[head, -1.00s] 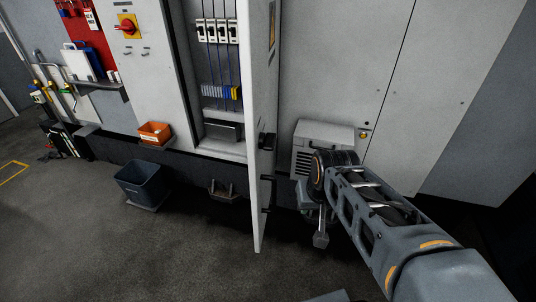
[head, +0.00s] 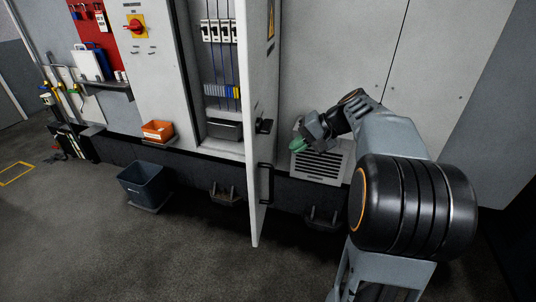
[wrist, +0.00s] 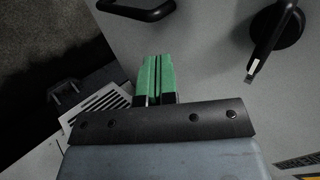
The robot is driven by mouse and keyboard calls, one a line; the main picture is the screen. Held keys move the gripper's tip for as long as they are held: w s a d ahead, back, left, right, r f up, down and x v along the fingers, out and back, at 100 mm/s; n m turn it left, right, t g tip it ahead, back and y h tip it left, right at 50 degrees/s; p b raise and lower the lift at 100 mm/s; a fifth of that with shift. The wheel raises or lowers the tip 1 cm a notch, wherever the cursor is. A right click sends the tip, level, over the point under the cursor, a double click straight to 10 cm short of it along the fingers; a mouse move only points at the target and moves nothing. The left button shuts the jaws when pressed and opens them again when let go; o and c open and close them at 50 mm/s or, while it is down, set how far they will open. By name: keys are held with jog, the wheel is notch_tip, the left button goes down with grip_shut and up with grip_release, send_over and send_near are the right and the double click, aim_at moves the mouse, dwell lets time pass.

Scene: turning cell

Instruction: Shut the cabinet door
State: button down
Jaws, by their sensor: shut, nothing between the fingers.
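The cabinet door (head: 258,90) stands wide open, swung out from the cabinet and seen nearly edge-on in the head view. A black lever handle (head: 264,126) and a black bar handle (head: 266,180) are on its right-hand face. My gripper (head: 298,145) is to the right of the door, near lever height, with green fingers. In the wrist view the fingers (wrist: 155,78) are shut and empty. They point at the grey door face (wrist: 215,65), between the bar handle (wrist: 137,8) and the lever handle (wrist: 272,38). I cannot tell whether they touch it.
The open cabinet interior (head: 222,75) shows breakers and wiring. An orange bin (head: 158,130) sits on the ledge, and a dark bucket (head: 143,183) stands on the floor. A white vented box (head: 322,163) is behind my gripper.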

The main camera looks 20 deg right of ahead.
aim_at(259, 159)
jog(key=shift+w+a+f+p, duration=0.25)
jog(key=shift+w+a+f, duration=0.45)
jog(key=shift+a, duration=0.55)
jog(key=shift+w+a+f+p, duration=0.3)
jog(key=shift+w+a+f, duration=0.35)
jog(key=shift+a, duration=0.55)
jog(key=shift+w+a+f+p, duration=0.25)
jog(key=shift+w+a+f, duration=0.4)
jog(key=shift+a, duration=0.6)
